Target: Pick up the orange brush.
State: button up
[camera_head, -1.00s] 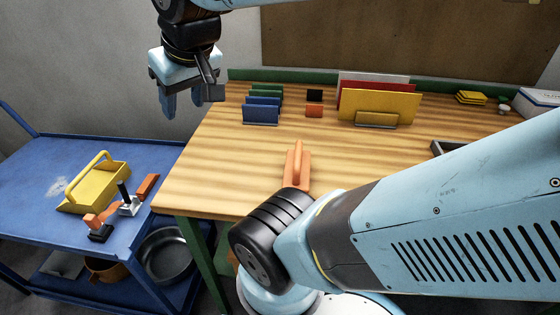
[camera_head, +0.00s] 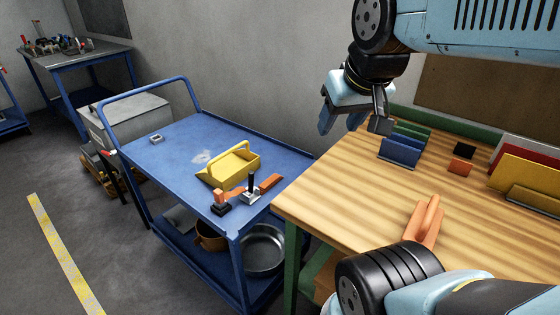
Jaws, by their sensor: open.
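An orange tool with a raised grip along a flat base (camera_head: 425,219) lies on the wooden tabletop at the lower right, partly behind my arm; it looks like the orange brush, but I see no bristles. A smaller orange and black item (camera_head: 221,200) lies on the blue cart, beside a flat orange-brown piece (camera_head: 270,183); I cannot tell what either is. My gripper (camera_head: 342,122) is open and empty, pointing down near the back left corner of the table, high and well apart from the orange tool.
The blue cart (camera_head: 180,155) stands left of the wooden table (camera_head: 345,190) and holds a yellow handled tray (camera_head: 238,168). A metal pan (camera_head: 263,250) is on its lower shelf. Blue and green racks (camera_head: 400,150) and a yellow panel (camera_head: 525,180) stand at the table's back. The table's left part is clear.

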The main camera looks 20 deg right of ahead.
aim_at(422, 228)
jog(key=z, duration=0.05)
jog(key=k, duration=1)
jog(key=z, duration=0.75)
jog(key=k, duration=0.6)
jog(key=z, duration=0.4)
jog(key=i, duration=0.45)
jog(key=u, duration=0.1)
